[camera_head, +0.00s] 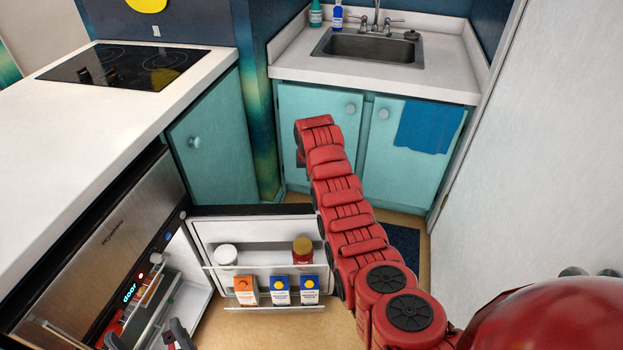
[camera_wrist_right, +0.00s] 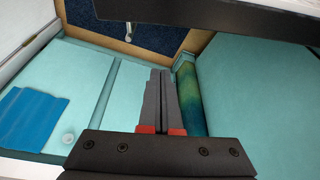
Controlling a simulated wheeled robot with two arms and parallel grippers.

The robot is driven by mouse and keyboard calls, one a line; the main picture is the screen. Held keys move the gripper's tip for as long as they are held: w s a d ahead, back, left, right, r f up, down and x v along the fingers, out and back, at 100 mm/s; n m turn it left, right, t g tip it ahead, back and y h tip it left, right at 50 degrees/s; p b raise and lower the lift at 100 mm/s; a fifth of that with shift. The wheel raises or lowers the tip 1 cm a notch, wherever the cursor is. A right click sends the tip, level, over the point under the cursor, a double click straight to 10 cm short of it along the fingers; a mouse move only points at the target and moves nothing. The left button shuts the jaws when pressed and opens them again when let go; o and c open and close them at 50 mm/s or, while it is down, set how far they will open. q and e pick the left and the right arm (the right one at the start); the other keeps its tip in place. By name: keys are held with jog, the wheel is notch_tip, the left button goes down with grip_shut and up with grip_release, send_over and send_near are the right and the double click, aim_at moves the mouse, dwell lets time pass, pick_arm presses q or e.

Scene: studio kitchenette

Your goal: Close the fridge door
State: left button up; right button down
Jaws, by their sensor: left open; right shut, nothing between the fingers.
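The fridge door (camera_head: 203,236) stands wide open, its white inner side facing me. Its racks hold jars and cartons. The fridge body (camera_head: 105,235) is at the left under the counter, its lit interior partly visible. My left gripper (camera_head: 143,330) is open at the bottom left, in front of the fridge interior; the frame's lower edge cuts it off. My right arm reaches past the door's free end, and its gripper is mostly hidden in the head view. In the right wrist view, my right gripper (camera_wrist_right: 160,75) is shut and empty. A dark edge there (camera_wrist_right: 210,14) seems to be the door's.
Teal cabinets (camera_head: 215,140) and a sink unit (camera_head: 300,75) with a blue towel (camera_head: 428,125) stand behind the door. A white counter (camera_head: 60,130) is at left, a pale wall (camera_head: 540,150) at right. A dark blue mat (camera_head: 403,243) lies on the floor.

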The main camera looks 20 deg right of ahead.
jog(key=a+b+x, duration=0.1)
jog(key=b+x, duration=0.7)
jog(key=b, duration=0.1)
jog(key=s+p, duration=0.2)
jog(key=p, duration=0.6)
jog(key=s+p, duration=0.2)
jog(key=p, duration=0.5)
jog(key=shift+a+r+p, duration=0.1)
jog(key=shift+r+p, duration=0.1)
jog(key=shift+p, duration=0.2)
